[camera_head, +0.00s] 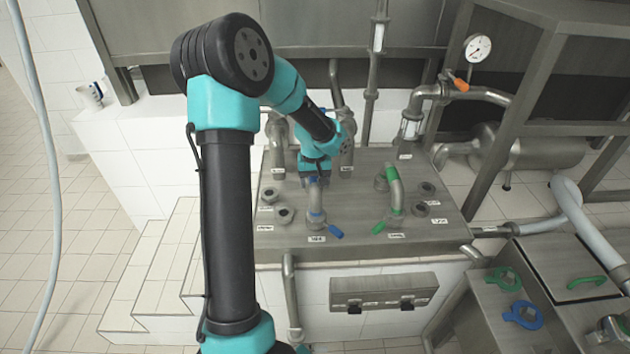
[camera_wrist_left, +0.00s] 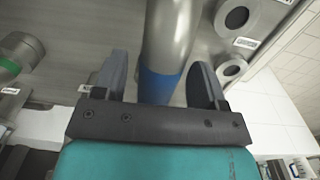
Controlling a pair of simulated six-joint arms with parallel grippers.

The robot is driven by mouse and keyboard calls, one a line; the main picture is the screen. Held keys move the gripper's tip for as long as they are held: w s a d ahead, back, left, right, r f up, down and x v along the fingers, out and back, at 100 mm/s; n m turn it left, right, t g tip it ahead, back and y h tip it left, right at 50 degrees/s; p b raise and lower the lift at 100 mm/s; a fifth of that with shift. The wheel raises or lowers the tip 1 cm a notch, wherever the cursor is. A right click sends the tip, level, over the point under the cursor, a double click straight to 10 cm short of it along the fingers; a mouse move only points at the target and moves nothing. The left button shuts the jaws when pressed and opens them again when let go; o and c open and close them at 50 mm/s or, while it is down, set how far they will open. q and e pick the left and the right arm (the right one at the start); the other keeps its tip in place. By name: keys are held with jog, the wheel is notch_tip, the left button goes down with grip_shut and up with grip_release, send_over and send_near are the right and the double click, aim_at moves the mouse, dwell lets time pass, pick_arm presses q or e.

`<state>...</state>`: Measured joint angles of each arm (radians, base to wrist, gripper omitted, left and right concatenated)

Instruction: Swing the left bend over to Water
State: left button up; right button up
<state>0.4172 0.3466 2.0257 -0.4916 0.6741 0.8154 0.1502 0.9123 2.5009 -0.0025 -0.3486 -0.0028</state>
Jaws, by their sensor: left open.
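The left bend (camera_head: 316,203) is a grey steel pipe with a blue collar and a blue handle (camera_head: 336,231). It rises from the steel panel (camera_head: 350,240) near the panel's front edge. My left gripper (camera_head: 315,178) is at the bend's upper part. In the left wrist view, the open fingers of my left gripper (camera_wrist_left: 158,85) stand on either side of the bend (camera_wrist_left: 168,35), near its blue band. A gap shows beside the pipe, and contact cannot be told. The port labels are too small to read, so I cannot tell which is Water. My right gripper is not in view.
The right bend (camera_head: 395,188), with a green collar and handle, stands to the right on the panel. Open ports (camera_head: 285,215) flank both bends. Upright pipes (camera_head: 277,130) rise behind. A gauge (camera_head: 478,47) and an orange-handled valve (camera_head: 459,84) are at the back right.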

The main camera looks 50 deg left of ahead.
pick_arm(q)
grip_shut()
dwell(0.6)
